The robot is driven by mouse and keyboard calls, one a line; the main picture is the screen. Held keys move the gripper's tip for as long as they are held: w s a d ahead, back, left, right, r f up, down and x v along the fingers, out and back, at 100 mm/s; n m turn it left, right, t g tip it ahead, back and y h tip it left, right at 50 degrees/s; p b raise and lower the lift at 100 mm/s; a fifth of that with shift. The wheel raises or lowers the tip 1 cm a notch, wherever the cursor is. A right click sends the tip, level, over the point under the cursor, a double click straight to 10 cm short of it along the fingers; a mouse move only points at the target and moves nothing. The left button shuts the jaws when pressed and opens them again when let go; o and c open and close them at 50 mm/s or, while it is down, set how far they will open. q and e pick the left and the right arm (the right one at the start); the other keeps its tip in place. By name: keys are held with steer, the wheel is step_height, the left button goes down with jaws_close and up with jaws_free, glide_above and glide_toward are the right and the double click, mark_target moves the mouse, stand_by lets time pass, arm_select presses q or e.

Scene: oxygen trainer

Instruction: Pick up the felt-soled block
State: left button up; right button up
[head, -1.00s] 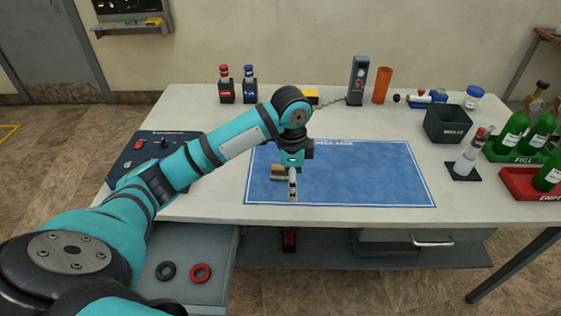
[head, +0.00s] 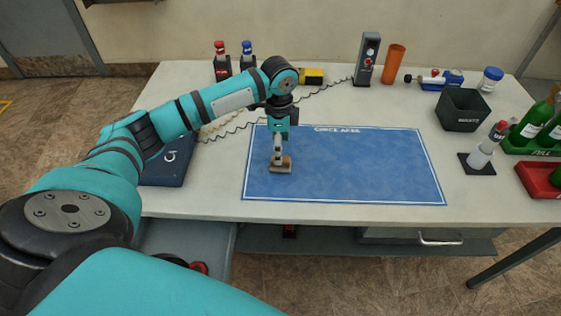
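The felt-soled block (head: 286,165) is a small tan block with a paler lower edge. It sits on the left part of the blue check-area mat (head: 370,170) in the head view. My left gripper (head: 278,160) points down over the block, with its fingers at the block's top and left part. The fingers are seen edge-on, so I cannot tell whether they are closed on the block. No gap shows between the block and the mat. My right gripper is not in view.
The mat's right side is clear. A dark bin (head: 463,110), a bottle on a black pad (head: 478,164), and green bottles in trays stand at the right. A grey post (head: 367,60), an orange cylinder (head: 393,64) and a yellow-black box (head: 313,76) stand at the back.

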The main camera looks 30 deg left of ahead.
arm_select(q)
steer(key=shift+f, duration=0.5)
steer(key=shift+d+f, duration=0.15)
steer(key=shift+f, duration=0.25)
step_height(320, 180, down, 4)
steer(key=shift+r+p, duration=0.15)
steer(key=shift+p, duration=0.25)
steer(key=shift+f, duration=0.3)
steer(key=c, duration=1.2)
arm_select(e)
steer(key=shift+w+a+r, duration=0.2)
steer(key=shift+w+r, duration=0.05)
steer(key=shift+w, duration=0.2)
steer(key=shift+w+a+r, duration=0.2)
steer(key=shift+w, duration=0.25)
arm_select(q)
steer(key=shift+c, duration=0.2)
